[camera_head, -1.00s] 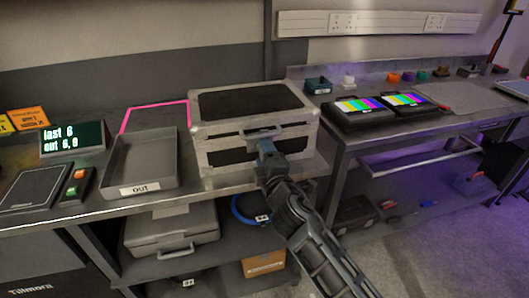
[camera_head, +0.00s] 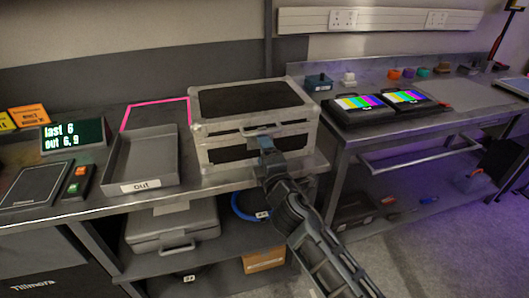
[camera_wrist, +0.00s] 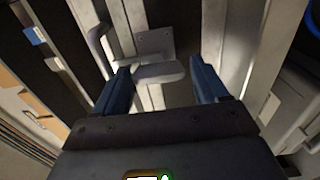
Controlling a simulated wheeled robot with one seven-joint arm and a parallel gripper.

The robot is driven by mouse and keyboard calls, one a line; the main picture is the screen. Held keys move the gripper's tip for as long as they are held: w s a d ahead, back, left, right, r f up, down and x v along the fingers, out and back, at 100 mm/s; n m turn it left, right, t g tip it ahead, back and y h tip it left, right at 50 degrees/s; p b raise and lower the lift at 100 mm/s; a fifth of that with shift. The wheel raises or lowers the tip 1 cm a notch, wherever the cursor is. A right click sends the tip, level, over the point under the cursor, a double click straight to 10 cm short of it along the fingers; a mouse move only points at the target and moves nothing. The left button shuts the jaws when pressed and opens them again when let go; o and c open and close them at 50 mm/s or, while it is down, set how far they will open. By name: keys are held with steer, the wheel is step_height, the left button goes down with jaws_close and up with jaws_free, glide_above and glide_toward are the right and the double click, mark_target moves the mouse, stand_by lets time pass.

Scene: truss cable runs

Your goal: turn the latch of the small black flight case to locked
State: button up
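The small black flight case (camera_head: 250,103) stands closed on the bench, with a dark lid, pale metal edging and a front handle (camera_head: 258,130). In the wrist view, the latch (camera_wrist: 158,72) is a pale grey lever on a metal plate (camera_wrist: 153,42), beside the case handle (camera_wrist: 97,42). The lever lies crosswise in that picture. My gripper (camera_wrist: 160,72) is at the case front, its two blue fingers apart with the lever ahead of and partly between them. The left fingertip overlaps the lever's end; I cannot tell if they touch. In the head view my gripper (camera_head: 266,146) hides the latch.
An empty grey tray marked "out" (camera_head: 145,187) sits left of the case. Two colour-bar monitors (camera_head: 360,104) are on the right bench. A pink outline (camera_head: 155,103) marks bench behind the tray.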

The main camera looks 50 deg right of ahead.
steer(key=shift+o, duration=0.8)
steer(key=shift+r, duration=0.1)
